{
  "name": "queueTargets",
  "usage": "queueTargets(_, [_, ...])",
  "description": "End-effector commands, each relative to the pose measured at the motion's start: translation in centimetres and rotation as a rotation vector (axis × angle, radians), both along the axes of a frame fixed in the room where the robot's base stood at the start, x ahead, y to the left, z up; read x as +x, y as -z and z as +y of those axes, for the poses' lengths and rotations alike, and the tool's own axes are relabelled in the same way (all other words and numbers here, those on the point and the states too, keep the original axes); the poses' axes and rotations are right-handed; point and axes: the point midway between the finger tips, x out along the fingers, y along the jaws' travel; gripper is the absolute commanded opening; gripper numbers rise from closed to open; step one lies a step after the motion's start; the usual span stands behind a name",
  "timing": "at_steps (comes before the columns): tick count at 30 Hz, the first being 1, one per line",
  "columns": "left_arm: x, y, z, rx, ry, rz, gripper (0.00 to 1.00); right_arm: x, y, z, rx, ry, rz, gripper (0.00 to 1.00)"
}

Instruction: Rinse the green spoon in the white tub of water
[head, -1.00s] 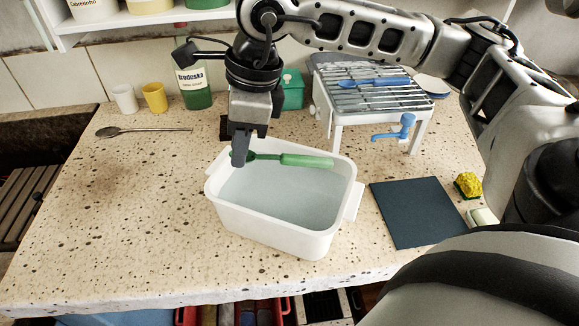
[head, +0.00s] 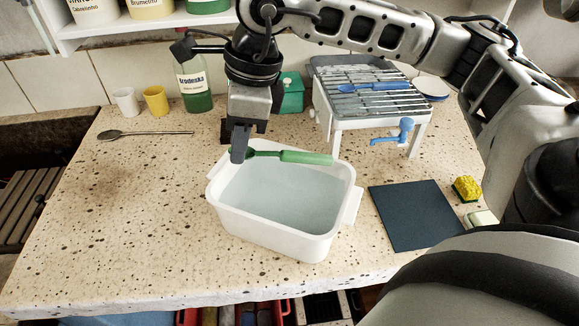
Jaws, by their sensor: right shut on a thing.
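The green spoon (head: 305,157) is held nearly level above the back part of the white tub (head: 277,240). Its thick handle points right and its thin neck runs to my right gripper (head: 240,150). My right gripper is shut on the spoon at its left end and hides the bowl end. The tub stands on the speckled stone counter and holds greyish clear water (head: 280,200). The spoon appears above the water, near the tub's back rim. My left gripper is not in view.
A dark mat (head: 413,215) lies right of the tub, with a yellow sponge (head: 467,188) beyond it. A white rack (head: 370,95) with a blue spoon and a blue tap stands behind. A metal spoon (head: 145,134), cups and a green bottle (head: 193,85) are at the back left.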

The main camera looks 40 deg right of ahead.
Motion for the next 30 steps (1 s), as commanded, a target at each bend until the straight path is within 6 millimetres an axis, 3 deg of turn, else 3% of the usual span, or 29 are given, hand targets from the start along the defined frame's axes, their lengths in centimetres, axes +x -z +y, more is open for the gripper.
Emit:
queueTargets(8, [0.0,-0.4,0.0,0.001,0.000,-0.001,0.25,0.0,-0.5,0.0,0.000,0.000,0.000,0.01])
queueTargets(19, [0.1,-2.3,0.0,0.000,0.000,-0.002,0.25,0.0,-3.9,0.0,0.000,0.000,-0.001,0.01])
queueTargets(30, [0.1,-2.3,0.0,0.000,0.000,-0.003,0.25,0.0,-4.0,0.0,0.000,0.000,0.000,0.01])
